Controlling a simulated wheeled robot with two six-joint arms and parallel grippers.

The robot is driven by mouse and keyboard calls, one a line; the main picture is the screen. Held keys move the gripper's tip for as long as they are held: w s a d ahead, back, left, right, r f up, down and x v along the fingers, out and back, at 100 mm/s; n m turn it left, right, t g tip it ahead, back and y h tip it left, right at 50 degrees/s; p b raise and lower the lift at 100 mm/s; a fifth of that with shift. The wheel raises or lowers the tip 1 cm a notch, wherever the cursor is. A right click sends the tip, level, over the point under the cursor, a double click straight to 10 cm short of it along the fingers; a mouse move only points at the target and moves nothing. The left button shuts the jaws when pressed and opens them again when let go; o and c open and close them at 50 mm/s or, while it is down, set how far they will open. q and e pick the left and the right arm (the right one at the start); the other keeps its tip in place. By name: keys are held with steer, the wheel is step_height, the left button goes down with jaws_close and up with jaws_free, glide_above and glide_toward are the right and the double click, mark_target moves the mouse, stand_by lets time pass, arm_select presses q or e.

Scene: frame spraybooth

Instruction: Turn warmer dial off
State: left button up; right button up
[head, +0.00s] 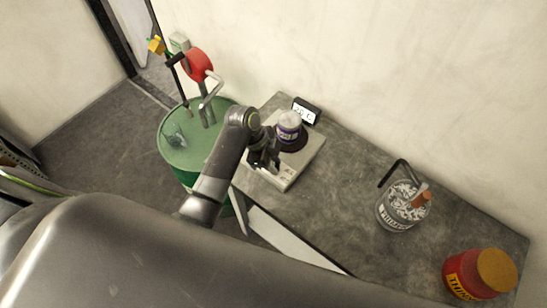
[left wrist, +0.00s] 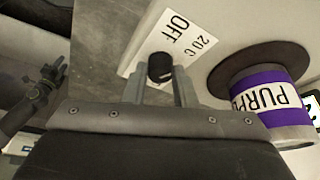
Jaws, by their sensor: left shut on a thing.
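The warmer (head: 309,160) is a pale box on the grey bench, with a dark round plate on top. Its black dial (left wrist: 160,67) shows in the left wrist view, beside a white label (left wrist: 178,40) printed "OFF" and "20 C". My left gripper (head: 263,160) is at the warmer's near left side. In the left wrist view my left gripper (left wrist: 160,85) has one finger on each side of the dial, shut on it. The dial's pointer mark cannot be made out. A dark jointed part (left wrist: 38,95) at the far left looks like my right gripper; its jaws are unclear.
A can with a purple band (head: 289,126) stands on the warmer's plate. A small display (head: 305,110) stands behind it. A green drum (head: 190,150) with a pump is left of the bench.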

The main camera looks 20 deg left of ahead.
arm_select(q)
steer(key=shift+s+r+n+t+p, duration=0.1)
steer(key=shift+r+n+t+p, duration=0.1)
steer(key=shift+n+p, duration=0.3)
steer(key=shift+s+r+n+t+p, duration=0.1)
steer(key=shift+n+t+p, duration=0.1)
steer(key=shift+n+p, duration=0.25)
steer(key=shift+f+n+t+p, duration=0.15)
steer(key=shift+n+t+p, duration=0.25)
steer(key=shift+n, duration=0.55)
steer(key=shift+f+n+t+y, duration=0.1)
steer(key=shift+n+t+y, duration=0.2)
steer(key=shift+n, duration=0.5)
steer(key=shift+d+n+t+y, duration=0.1)
steer(key=shift+n+t+y, duration=0.25)
steer(key=shift+n, duration=1.05)
steer(key=o, duration=1)
